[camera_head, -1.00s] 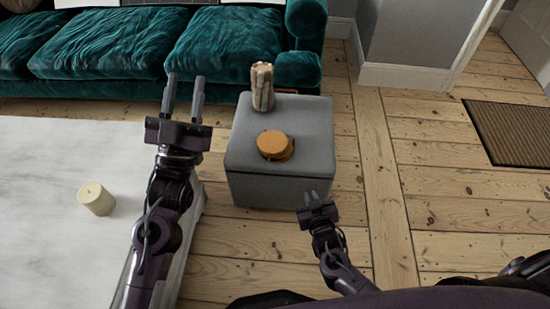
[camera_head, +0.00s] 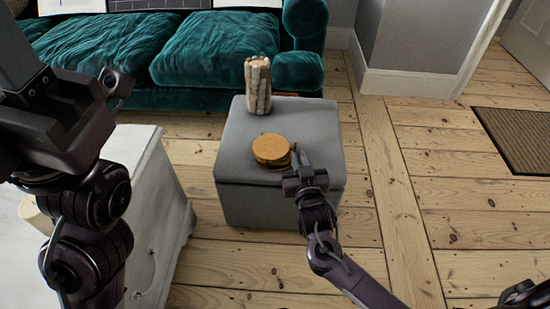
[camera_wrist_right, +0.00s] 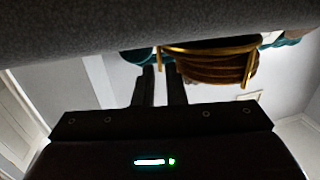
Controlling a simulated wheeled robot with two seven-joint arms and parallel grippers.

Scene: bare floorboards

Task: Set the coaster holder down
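The coaster holder (camera_head: 272,151), a round stack of brown coasters, sits on the grey ottoman (camera_head: 240,188) in the head view. In the right wrist view, which looks inverted, the holder (camera_wrist_right: 215,65) shows its gold wire frame around the coasters. My right gripper (camera_head: 302,161) is at the holder's right front side, just above the ottoman top. Its two fingers (camera_wrist_right: 160,72) are apart, with the tips close to one gold post; I cannot tell whether they touch it. My left gripper (camera_head: 40,125) fills the left edge of the head view, its fingertips not visible.
A ribbed, wood-coloured candle or vase (camera_head: 258,85) stands at the ottoman's back edge. A teal sofa (camera_head: 215,50) is behind. A white table (camera_head: 160,200) with a cream candle (camera_head: 32,212) is at left. Bare floorboards (camera_head: 440,190) lie open at right.

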